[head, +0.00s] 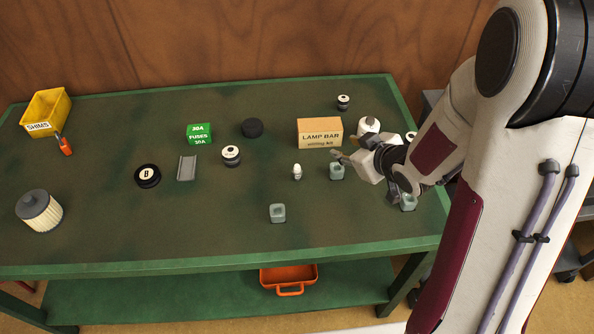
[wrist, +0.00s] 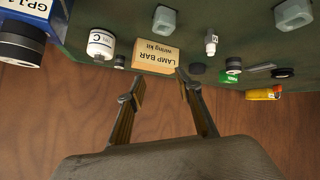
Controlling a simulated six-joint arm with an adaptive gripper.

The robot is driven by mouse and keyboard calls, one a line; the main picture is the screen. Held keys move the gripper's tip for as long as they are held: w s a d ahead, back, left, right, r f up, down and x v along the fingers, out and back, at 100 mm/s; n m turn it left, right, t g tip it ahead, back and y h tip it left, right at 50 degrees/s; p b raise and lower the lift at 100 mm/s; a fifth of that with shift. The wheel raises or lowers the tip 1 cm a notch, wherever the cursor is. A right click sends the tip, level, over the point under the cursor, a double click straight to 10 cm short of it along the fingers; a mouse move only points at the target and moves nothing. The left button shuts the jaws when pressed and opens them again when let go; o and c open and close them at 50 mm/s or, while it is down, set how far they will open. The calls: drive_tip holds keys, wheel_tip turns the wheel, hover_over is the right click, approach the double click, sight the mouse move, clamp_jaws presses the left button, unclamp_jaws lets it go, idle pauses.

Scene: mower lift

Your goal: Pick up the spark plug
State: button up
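The spark plug (head: 297,172) appears to be the small white piece standing on the green bench top, front left of the lamp bar box. In the wrist view the spark plug (wrist: 211,43) is upper right of centre, white with a darker end. My gripper (head: 350,154) is to the right of the spark plug, in front of the lamp bar box, and apart from it. In the wrist view my gripper (wrist: 156,86) shows two spread fingers with nothing between them.
The lamp bar box (head: 320,132) stands close behind my gripper. Grey-green blocks (head: 336,172) and (head: 278,213) lie near the spark plug. A black-and-white jar (head: 231,155) stands to its left. The bench front is mostly clear.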

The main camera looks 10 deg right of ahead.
sight(299, 169)
drive_tip(key=a+f+y, duration=0.1)
drive_tip(key=a+f, duration=0.1)
drive_tip(key=a+f+y, duration=0.1)
drive_tip(key=f+y, duration=0.1)
drive_tip(key=s+a+f+n+y, duration=0.1)
drive_tip(key=a+f, duration=0.1)
drive_tip(key=shift+s+a+y, duration=0.1)
drive_tip(key=shift+a+y, duration=0.2)
drive_tip(key=shift+a, duration=0.05)
drive_tip(key=shift+s+a+f+y, duration=0.4)
drive_tip(key=shift+s+a+y, duration=0.05)
drive_tip(key=shift+a+y, duration=0.25)
drive_tip(key=shift+a, duration=0.1)
drive_tip(key=shift+x, duration=1.25)
drive_tip(key=shift+w+f, duration=0.1)
drive_tip(key=shift+x, duration=2.5)
drive_tip(key=shift+a, duration=0.1)
clamp_jaws()
